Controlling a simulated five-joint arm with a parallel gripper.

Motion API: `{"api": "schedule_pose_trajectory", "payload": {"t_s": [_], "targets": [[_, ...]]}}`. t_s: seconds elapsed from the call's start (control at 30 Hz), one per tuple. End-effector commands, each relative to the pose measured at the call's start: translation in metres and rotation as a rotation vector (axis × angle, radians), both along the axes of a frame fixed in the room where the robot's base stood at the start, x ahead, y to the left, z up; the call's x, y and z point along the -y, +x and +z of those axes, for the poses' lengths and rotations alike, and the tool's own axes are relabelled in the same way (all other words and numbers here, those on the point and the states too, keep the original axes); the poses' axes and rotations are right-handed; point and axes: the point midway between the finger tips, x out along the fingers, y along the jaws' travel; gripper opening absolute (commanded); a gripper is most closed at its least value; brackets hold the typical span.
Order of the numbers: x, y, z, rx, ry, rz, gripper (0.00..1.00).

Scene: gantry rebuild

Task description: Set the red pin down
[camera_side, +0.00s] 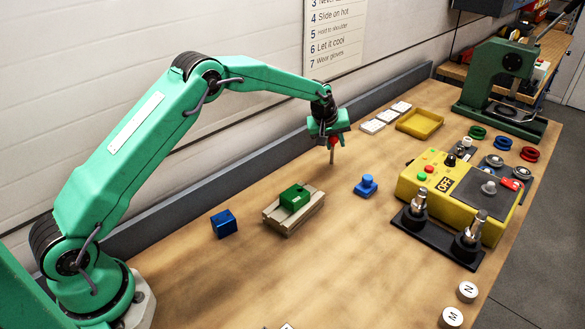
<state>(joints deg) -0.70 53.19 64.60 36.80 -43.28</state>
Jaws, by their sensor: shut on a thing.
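The red pin (332,144) hangs upright from my gripper (333,137), which is shut on it. Its red upper part shows just below the jaws, and a thin, pale brownish shaft points down from it. The pin is over the wooden table (330,245), behind the green block and left of the blue knobbed piece. I cannot tell whether its lower tip touches the table. The jaws hide the top of the pin.
A green block (294,197) sits on a wooden holder (305,215). A blue block (224,223), a blue knobbed piece (366,186), a yellow tray (420,123) and a yellow control box (415,180) stand around. A grey rail (215,188) runs behind. The front middle is clear.

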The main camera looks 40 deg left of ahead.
Motion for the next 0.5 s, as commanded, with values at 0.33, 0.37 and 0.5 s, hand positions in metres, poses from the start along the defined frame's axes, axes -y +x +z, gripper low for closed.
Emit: {"api": "schedule_pose_trajectory", "payload": {"t_s": [0.33, 0.37, 0.5], "targets": [[0.0001, 0.0001, -0.0049, 0.001, 0.000, 0.000, 0.00], [0.0001, 0.0001, -0.0052, 0.001, 0.000, 0.000, 0.00], [0.0000, 0.0002, -0.0082, 0.001, 0.000, 0.000, 0.00]]}}
